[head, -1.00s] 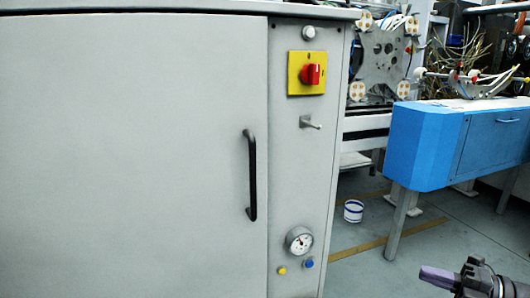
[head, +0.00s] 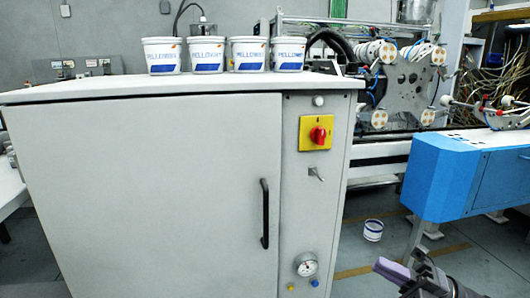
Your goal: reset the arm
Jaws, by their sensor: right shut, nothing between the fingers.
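My right gripper (head: 391,270) shows at the lower right edge of the head view, with its dark arm coming up from the bottom. Its purple-grey fingers are together and hold nothing. It is in front of the floor, right of the grey cabinet (head: 150,190), and appears apart from it. My left gripper is not in view.
The cabinet has a black handle (head: 264,213), a red switch (head: 318,134) and a gauge (head: 307,265). Several white tubs (head: 247,55) stand on its top. A blue machine (head: 440,178) stands at right. A small white bucket (head: 373,230) is on the floor.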

